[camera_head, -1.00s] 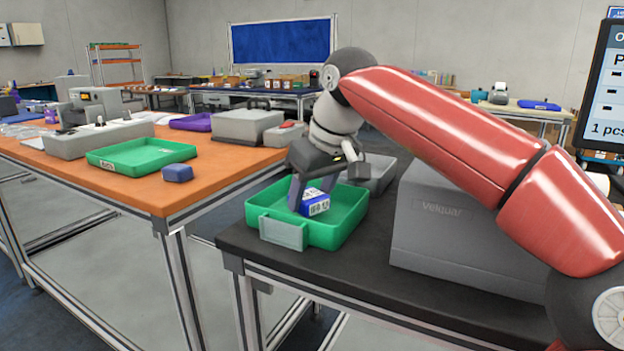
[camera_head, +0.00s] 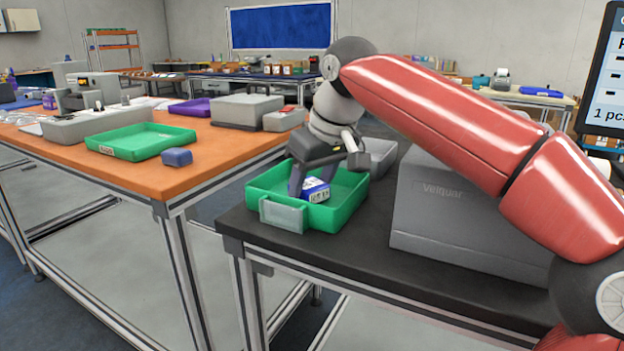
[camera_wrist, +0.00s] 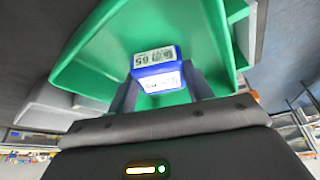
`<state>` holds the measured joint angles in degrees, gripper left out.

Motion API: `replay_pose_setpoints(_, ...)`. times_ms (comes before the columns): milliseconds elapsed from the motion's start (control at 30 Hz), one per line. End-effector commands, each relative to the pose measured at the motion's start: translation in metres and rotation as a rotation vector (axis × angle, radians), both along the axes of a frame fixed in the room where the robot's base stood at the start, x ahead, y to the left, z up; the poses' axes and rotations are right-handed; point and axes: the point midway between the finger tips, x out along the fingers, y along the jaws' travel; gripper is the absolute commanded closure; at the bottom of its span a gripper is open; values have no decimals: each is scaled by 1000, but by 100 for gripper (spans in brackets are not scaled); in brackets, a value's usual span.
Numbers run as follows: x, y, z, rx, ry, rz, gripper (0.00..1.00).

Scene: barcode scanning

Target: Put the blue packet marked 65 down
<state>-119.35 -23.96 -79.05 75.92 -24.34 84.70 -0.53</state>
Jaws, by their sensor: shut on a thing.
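The blue packet marked 65 (camera_head: 316,191) has white labels and is between the fingers of my gripper (camera_head: 309,184). My gripper is shut on it, inside the green bin (camera_head: 263,187) on the dark table. In the wrist view the packet (camera_wrist: 155,68) shows the number 65 on a white label, with the gripper's fingers (camera_wrist: 160,88) on either side. The green bin's walls (camera_wrist: 95,45) surround it there. I cannot tell whether the packet touches the bin floor.
A grey box (camera_head: 450,220) stands right of the bin on the dark table (camera_head: 340,255). On the orange table (camera_head: 190,176) are a green tray (camera_head: 140,143) and a small blue block (camera_head: 177,157). A grey container (camera_head: 380,155) sits behind the bin.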

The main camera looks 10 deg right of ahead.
Motion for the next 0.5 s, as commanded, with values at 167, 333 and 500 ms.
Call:
replay_pose_setpoints(167,0,0,-3,1,-1,0,45)
replay_pose_setpoints(333,0,0,-3,0,0,0,24)
replay_pose_setpoints(500,0,0,-3,0,0,0,24)
